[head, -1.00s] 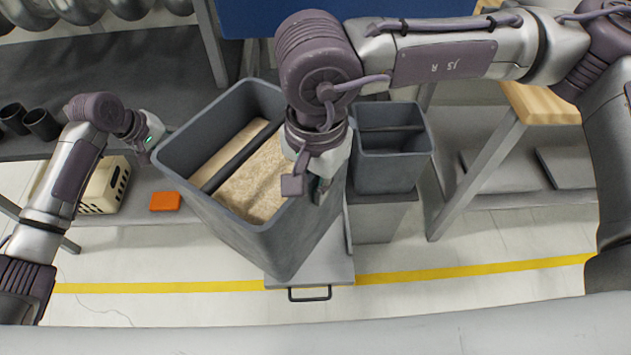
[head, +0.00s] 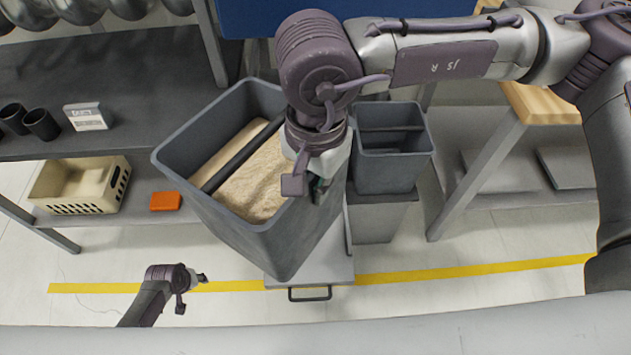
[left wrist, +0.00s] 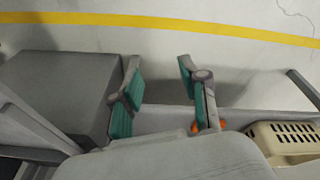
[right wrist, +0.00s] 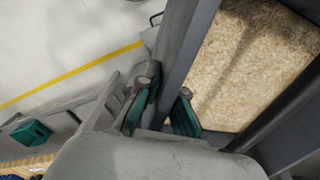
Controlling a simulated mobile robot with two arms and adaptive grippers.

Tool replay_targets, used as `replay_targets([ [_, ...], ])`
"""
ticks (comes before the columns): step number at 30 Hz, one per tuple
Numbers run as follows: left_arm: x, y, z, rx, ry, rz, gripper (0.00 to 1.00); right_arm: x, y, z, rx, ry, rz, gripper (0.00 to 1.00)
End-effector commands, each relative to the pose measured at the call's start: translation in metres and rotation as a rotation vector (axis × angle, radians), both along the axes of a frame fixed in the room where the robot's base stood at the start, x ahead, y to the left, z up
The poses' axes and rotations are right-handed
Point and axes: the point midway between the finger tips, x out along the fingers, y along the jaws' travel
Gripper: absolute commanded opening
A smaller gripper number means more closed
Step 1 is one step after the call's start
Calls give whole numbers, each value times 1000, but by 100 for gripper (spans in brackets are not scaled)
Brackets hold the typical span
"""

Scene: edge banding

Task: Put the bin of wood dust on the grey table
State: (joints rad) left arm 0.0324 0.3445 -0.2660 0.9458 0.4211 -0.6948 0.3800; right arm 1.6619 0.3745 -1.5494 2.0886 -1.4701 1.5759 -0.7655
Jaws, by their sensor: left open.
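The bin of wood dust (head: 245,235) is a large grey open bin, turned at an angle in the middle of the head view. Pale wood dust (head: 262,185) shows inside, with a dark bar across it; the dust also fills much of the right wrist view (right wrist: 245,65). My right gripper (head: 318,190) is at the bin's right rim. In the right wrist view its fingers (right wrist: 163,108) sit on either side of the bin wall. My left gripper (head: 192,290) is open and empty, low and apart from the bin. The grey table (head: 150,75) is at the left, behind the bin.
Black cups (head: 40,124) and a small white box (head: 86,117) stand on the grey table. A beige crate (head: 80,186) and an orange item (head: 165,201) are on its lower shelf. A smaller grey bin (head: 388,170) stands right of the large bin. A handled grey platform (head: 330,272) shows below.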

Motion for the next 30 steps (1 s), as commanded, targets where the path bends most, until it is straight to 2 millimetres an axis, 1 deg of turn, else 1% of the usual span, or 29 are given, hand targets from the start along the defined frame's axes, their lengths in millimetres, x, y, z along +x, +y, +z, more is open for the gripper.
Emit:
replay_targets([
  [1, -22, -6, -14, 12, 16, -29, 44, 1, 1, 2, 6, -6, 0, 0],
  [5, -70, -18, -44, 47, 42, -119, 44, 1, 1, 2, 6, -6, 0, 0],
  [6, -86, -23, -53, 56, 51, -150, 44, 1, 1, 2, 6, -6, 0, 0],
  [8, -109, -30, -64, 68, 63, -194, 44, 1, 1, 2, 6, -6, 0, 0],
  [9, -125, -35, -71, 75, 71, -224, 44, 1, 1, 2, 6, -6, 0, 0],
  [14, -188, -57, -93, 92, 101, -349, 44, 1, 1, 2, 6, -6, 0, 0],
  [15, -204, -63, -97, 94, 109, -377, 44, 1, 1, 2, 6, -6, 0, 0],
  [18, -237, -77, -105, 95, 122, -447, 44, 1, 1, 2, 6, -6, 0, 0],
  [21, -264, -88, -110, 93, 131, -502, 44, 1, 1, 2, 6, -6, 0, 0],
  [24, -283, -96, -113, 91, 137, -542, 44, 1, 1, 2, 6, -6, 0, 0],
  [27, -295, -102, -114, 88, 139, -566, 44, 1, 1, 2, 6, -6, 0, 0],
  [30, -300, -105, -114, 87, 140, -578, 44, 1, 1, 2, 6, -6, 0, 0],
])
